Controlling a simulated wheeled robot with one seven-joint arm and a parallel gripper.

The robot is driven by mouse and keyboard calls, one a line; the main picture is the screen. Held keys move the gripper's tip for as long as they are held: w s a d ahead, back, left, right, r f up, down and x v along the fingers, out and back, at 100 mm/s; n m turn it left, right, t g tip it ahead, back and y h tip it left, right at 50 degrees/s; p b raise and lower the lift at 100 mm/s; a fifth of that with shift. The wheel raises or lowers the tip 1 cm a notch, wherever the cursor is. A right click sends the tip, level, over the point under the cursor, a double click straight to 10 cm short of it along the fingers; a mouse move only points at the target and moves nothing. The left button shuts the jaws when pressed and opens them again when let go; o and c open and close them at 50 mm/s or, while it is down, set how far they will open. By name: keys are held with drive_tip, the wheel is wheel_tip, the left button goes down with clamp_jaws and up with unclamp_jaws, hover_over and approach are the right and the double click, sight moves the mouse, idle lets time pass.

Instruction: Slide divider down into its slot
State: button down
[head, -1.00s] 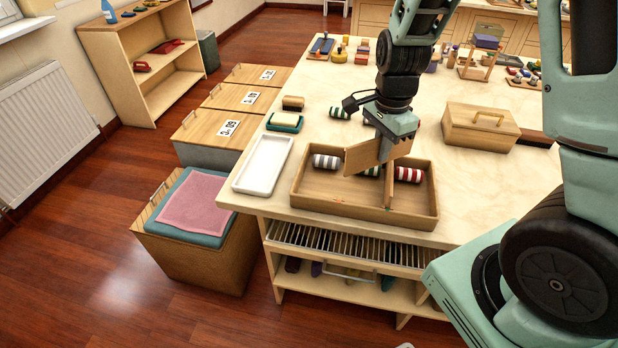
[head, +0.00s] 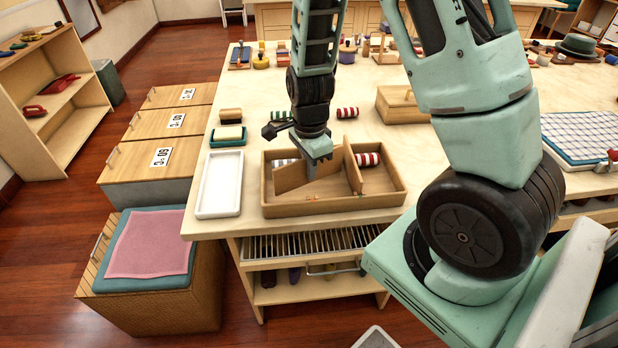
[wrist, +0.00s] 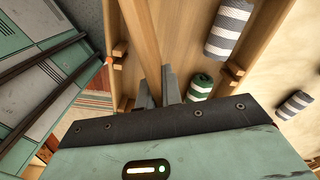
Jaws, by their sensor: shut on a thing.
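The open wooden box (head: 385,203) stands at the table's front edge. My gripper (head: 311,172) is shut on a thin wooden divider (head: 291,178), which slants across the left part of the box, its lower part below the rim. Another divider (head: 352,168) stands to its right. Small guide blocks (wrist: 235,70) show on the box wall in the wrist view; whether the held divider's ends are between them I cannot tell. A grey-striped roll (head: 284,162) and a red-striped roll (head: 373,159) lie in the box. A green-striped roll (wrist: 200,86) shows beside my fingers.
A white tray (head: 219,184) stands close to the left of the box. A green dish (head: 227,136) lies behind it. A slotted drawer (head: 310,242) is below the table edge.

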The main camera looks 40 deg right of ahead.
drive_tip(key=shift+f, duration=1.5)
drive_tip(key=shift+f, duration=0.1)
drive_tip(key=shift+f, duration=0.15)
drive_tip(key=c, duration=1.6)
unclamp_jaws()
drive_tip(key=shift+o, duration=0.2)
